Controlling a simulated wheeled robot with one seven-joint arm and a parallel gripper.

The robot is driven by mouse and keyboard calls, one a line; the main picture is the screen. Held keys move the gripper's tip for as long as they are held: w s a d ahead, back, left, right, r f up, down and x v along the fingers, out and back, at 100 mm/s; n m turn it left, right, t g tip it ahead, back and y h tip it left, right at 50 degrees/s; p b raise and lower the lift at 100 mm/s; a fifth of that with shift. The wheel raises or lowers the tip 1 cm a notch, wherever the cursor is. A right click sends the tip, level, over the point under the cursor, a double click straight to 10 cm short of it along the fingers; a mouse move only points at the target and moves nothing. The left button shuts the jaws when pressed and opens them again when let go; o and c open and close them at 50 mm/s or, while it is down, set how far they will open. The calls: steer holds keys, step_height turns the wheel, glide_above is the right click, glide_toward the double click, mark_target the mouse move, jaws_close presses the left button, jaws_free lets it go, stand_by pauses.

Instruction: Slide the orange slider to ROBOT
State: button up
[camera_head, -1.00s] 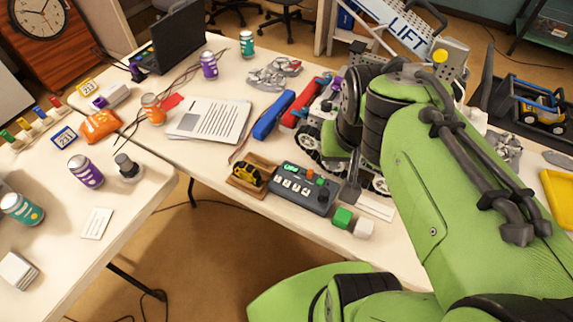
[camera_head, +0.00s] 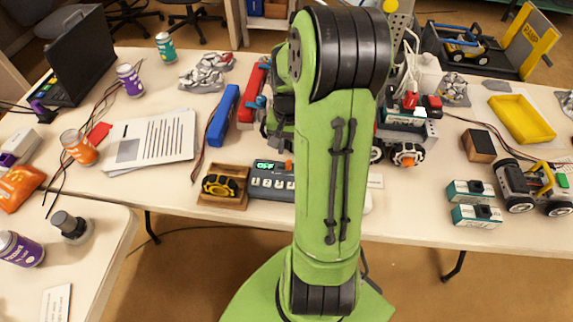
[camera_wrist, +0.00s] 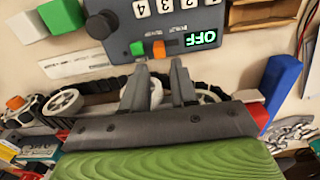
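The dark grey control box (camera_head: 268,183) sits on the table, partly hidden by my arm in the head view. The box also shows upside down in the wrist view (camera_wrist: 200,20), with a lit green "OFF" display (camera_wrist: 200,40) and white number keys. Any ROBOT label is too small to read. My gripper (camera_wrist: 159,66) has its two fingers apart, with nothing between them, close to the box's slider edge. In the head view my arm hides the gripper.
A green block (camera_wrist: 62,16) and a white block (camera_wrist: 25,25) lie beside the box. A wheeled robot (camera_head: 408,125) stands close by.

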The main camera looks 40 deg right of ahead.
mark_target(289, 162)
step_height(289, 162, down, 7)
steer(key=shift+b, duration=1)
steer(key=shift+c, duration=0.4)
jaws_close()
